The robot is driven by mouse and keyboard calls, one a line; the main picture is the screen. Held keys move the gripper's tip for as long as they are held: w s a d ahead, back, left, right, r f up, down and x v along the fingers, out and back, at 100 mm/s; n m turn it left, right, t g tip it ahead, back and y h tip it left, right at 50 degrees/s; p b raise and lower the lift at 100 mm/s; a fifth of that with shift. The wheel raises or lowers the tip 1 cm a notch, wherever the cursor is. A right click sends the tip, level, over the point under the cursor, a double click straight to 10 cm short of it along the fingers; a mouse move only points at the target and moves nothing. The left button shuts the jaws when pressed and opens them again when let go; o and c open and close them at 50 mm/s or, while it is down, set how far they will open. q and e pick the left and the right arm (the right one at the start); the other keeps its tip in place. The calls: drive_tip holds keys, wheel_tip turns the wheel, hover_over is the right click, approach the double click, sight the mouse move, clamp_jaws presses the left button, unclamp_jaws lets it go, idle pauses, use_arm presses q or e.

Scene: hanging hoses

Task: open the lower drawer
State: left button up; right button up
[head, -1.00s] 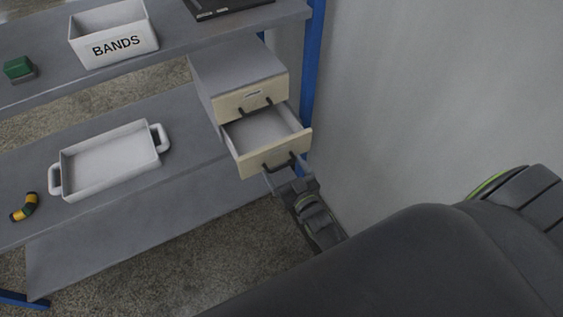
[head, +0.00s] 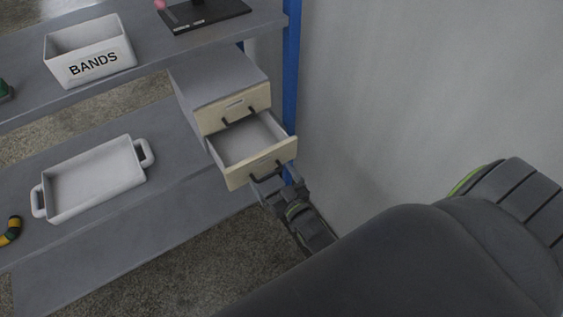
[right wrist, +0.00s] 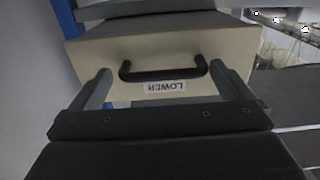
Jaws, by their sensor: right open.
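The lower drawer (head: 246,163) is pulled out of the small grey cabinet (head: 216,78) and its inside looks empty. Its cream front shows in the right wrist view (right wrist: 205,52), with a black bar handle (right wrist: 165,71) above a label reading LOWER, upside down. The upper drawer (head: 208,122) is shut. My right gripper (head: 268,188) is at the lower drawer's handle in the head view. In the right wrist view its fingers (right wrist: 167,90) are apart, one on each side of the handle, not closed on it. My left gripper is not in view.
A white tray with two handles (head: 52,204) sits on the lower shelf (head: 190,205). A white BANDS bin (head: 70,72) and a black flat base (head: 205,14) stand on the upper shelf. A blue post (head: 290,70) and a grey wall (head: 400,90) are close on the right.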

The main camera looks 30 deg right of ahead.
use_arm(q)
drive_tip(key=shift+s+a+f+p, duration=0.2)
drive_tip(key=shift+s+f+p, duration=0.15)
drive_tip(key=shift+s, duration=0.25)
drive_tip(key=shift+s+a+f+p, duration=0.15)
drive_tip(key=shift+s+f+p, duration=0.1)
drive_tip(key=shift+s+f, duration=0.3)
use_arm(e)
drive_tip(key=s, duration=1.7)
drive_tip(key=shift+s+d, duration=0.15)
drive_tip(key=shift+d, duration=0.2)
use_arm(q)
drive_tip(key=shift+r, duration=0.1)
